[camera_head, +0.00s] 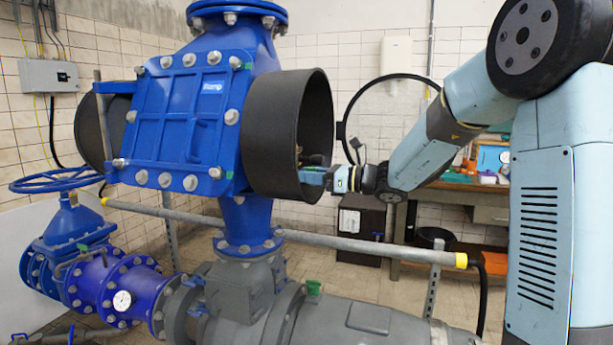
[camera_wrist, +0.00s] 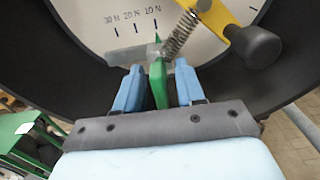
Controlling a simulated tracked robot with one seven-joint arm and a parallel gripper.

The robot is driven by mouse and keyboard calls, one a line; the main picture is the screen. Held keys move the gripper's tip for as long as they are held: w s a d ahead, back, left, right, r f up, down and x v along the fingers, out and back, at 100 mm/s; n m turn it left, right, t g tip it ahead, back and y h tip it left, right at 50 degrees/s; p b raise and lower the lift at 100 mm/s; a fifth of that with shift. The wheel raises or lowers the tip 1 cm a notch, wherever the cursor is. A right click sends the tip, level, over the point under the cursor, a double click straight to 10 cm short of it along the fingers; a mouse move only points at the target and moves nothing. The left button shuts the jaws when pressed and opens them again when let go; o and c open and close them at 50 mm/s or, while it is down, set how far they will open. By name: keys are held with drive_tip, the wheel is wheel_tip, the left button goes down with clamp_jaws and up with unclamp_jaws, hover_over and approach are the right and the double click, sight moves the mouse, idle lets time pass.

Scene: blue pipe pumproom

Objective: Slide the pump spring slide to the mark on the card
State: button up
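The spring slide shows in the wrist view as a green tab (camera_wrist: 158,85) with a pointed tip, beside a coiled metal spring (camera_wrist: 180,36) and a grey bar (camera_wrist: 132,55). The green tip lies near the mark at the right end of the row. My gripper (camera_wrist: 159,68) has its two blue fingers either side of the green tab, with visible gaps. In the head view my gripper (camera_head: 312,178) reaches into the open black pipe end, where the slide is mostly hidden.
The black pipe rim (camera_head: 322,125) surrounds the work area. A yellow lever (camera_wrist: 222,18) with a black knob (camera_wrist: 256,46) sits right of the spring. A grey rail (camera_head: 370,246) runs below. A workbench (camera_head: 462,190) stands behind my arm.

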drive_tip(key=shift+w+a, duration=0.15)
drive_tip(key=shift+a, duration=0.4)
drive_tip(key=shift+c, duration=0.4)
clamp_jaws()
